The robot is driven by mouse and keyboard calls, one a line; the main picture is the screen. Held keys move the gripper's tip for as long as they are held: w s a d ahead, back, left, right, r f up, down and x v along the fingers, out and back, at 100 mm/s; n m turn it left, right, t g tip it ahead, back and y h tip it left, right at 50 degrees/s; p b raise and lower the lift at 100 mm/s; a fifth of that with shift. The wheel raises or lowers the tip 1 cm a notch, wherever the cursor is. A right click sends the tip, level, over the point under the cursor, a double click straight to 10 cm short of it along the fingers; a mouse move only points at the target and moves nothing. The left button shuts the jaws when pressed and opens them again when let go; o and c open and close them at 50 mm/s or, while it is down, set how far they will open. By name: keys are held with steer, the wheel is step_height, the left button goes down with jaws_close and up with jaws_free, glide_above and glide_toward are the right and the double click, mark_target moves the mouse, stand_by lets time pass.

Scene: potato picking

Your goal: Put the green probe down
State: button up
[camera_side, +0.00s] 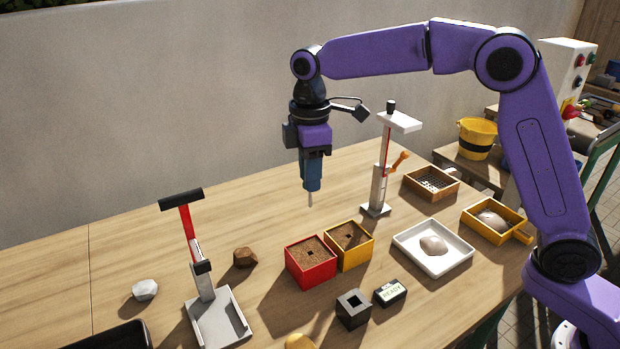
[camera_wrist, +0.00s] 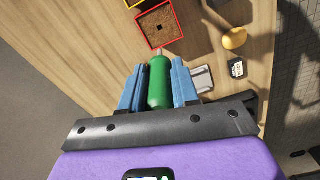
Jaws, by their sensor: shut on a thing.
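My gripper (camera_side: 312,178) hangs in the air above the back middle of the table, left of the grey stand with the orange crank. In the wrist view, its two blue fingers (camera_wrist: 159,88) are closed on the sides of the green probe (camera_wrist: 159,83). The probe's thin metal tip (camera_side: 310,199) points down in the side view, clear of the table. Its green body is mostly hidden by the fingers there. A dark block with a square hole (camera_side: 353,309) stands at the front, beside a small display reading READY (camera_side: 390,292).
A red box of soil (camera_side: 311,275) and a yellow box of soil (camera_side: 367,250) stand mid-table. A white tray (camera_side: 410,257) holds a pale lump. The crank stand (camera_side: 376,209) and a red-posted stand (camera_side: 202,285) rise as obstacles. The back left table is clear.

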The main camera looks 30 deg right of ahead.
steer(key=shift+r, duration=0.4)
